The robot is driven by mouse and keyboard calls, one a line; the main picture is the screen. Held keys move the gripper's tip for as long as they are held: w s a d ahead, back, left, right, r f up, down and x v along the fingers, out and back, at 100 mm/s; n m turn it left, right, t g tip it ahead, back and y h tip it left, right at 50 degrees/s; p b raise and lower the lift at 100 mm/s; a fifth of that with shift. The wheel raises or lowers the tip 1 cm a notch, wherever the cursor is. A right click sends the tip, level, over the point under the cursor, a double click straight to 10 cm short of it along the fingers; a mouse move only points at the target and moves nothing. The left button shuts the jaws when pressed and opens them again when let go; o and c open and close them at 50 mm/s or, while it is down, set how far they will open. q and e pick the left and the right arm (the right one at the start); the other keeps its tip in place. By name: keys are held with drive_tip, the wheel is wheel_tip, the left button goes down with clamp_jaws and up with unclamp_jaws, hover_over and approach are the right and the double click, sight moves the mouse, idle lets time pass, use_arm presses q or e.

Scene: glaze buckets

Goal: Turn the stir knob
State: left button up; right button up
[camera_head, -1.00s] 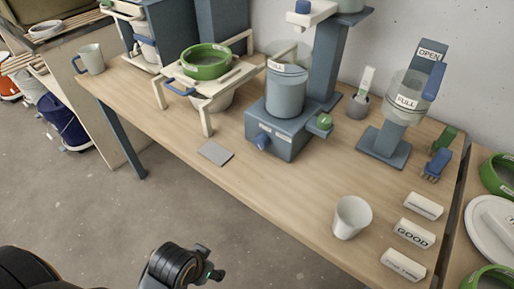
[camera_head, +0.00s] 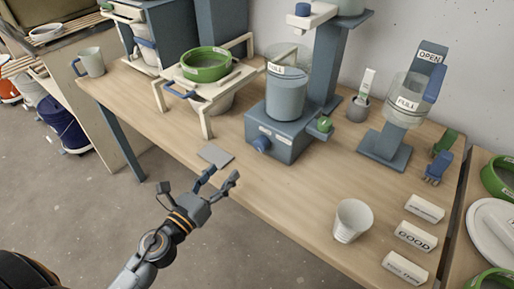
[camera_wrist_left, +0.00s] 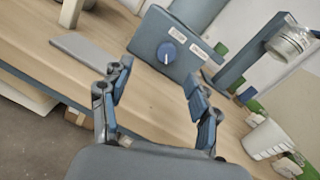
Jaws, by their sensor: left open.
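The stir knob seems to be the round blue knob (camera_head: 262,144) on the front of the blue-grey mixer base (camera_head: 283,140). In the left wrist view the knob (camera_wrist_left: 166,53) faces me, with a white pointer line, beside white labels. A clear vessel (camera_head: 287,90) marked FULL stands on the base. A green knob (camera_head: 324,123) sits on the base's right side. My left gripper (camera_head: 222,178) is open and empty near the table's front edge, in front of and apart from the knob. In the left wrist view its fingers (camera_wrist_left: 158,98) are spread below the knob. My right gripper is not seen.
A grey flat plate (camera_head: 215,155) lies on the table left of the mixer. A white cup (camera_head: 352,220) and label blocks (camera_head: 414,236) stand to the right. A stand with a green-rimmed sieve (camera_head: 206,62) is behind left. The tabletop before the mixer is clear.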

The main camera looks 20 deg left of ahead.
sight(258, 147)
use_arm(q)
drive_tip(key=w+d+m+p, duration=0.1)
drive_tip(key=w, duration=0.3)
drive_tip(key=w+d+m+h+p, duration=0.1)
drive_tip(key=w+d, duration=0.1)
drive_tip(key=w, duration=0.2)
drive_tip(key=w+d+f+p, duration=0.1)
drive_tip(key=w+d, duration=0.1)
drive_tip(key=w, duration=0.2)
drive_tip(key=shift+d+m+g+h, duration=0.15)
drive_tip(key=shift+m+g+h, duration=0.15)
drive_tip(key=shift+m, duration=0.1)
drive_tip(key=shift+w+d+p, duration=0.2)
drive_tip(key=shift+w+p, duration=0.1)
drive_tip(key=shift+w, duration=0.1)
drive_tip(key=c, duration=1.2)
